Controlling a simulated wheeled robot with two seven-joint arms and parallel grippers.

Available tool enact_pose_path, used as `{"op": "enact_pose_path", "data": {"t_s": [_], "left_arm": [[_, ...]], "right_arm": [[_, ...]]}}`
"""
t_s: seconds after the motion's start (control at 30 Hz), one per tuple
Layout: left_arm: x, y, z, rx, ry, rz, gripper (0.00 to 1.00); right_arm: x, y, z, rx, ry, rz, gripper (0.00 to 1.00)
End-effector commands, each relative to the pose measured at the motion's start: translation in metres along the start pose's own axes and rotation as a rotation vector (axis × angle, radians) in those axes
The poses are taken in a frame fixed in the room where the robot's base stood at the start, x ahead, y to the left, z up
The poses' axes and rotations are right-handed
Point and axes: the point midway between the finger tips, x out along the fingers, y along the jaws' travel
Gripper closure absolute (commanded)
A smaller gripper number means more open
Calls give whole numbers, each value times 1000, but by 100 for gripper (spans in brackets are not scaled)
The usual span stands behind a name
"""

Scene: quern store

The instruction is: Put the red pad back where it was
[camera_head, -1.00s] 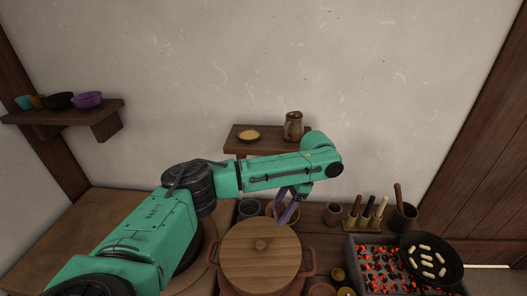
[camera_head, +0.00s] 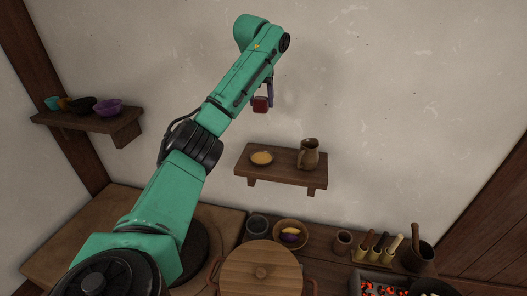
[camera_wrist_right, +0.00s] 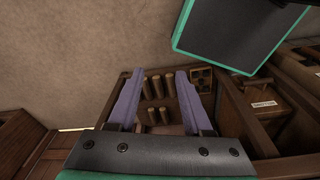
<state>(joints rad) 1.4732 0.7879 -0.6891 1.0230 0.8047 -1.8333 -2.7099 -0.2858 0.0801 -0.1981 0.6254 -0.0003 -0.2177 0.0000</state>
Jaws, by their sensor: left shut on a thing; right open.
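The red pad (camera_head: 260,105) is a small dark red block held high in front of the pale wall in the head view. The fingers partly hide the pad's right side. My right gripper (camera_wrist_right: 157,78) shows only in the right wrist view. Its two purple fingers are spread apart, with nothing held between them.
The wall shelf holds a shallow bowl (camera_head: 262,158) and a brown jug (camera_head: 309,154). Another shelf (camera_head: 125,130) at left holds several bowls. Below stand a lidded pot (camera_head: 262,272), a bowl of vegetables (camera_head: 278,226), and glowing coals (camera_head: 375,288). Cylinders (camera_wrist_right: 157,88) lie beyond my right fingers.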

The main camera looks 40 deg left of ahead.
Motion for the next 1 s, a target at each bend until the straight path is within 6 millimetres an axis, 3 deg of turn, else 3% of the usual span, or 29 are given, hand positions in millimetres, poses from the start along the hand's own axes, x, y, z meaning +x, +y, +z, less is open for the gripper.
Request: {"op": "enact_pose_path", "data": {"t_s": [0.03, 0.17, 0.43, 0.8, 1.0], "left_arm": [[16, 1, -8, 2, 5, 6, 85], [47, 1, -21, 2, 5, 7, 85], [109, 1, -48, 1, 5, 5, 85], [162, 0, -69, -1, 2, 3, 85], [164, 0, -70, -2, 0, 2, 85]], "right_arm": [[3, -2, 10, 0, -14, -2, 50], [0, -4, 25, 0, -40, -6, 50], [-12, -3, 12, -2, -23, -4, 50], [-27, -2, 8, -3, -18, -4, 50], [-25, -2, 9, -2, -19, -4, 50]]}}
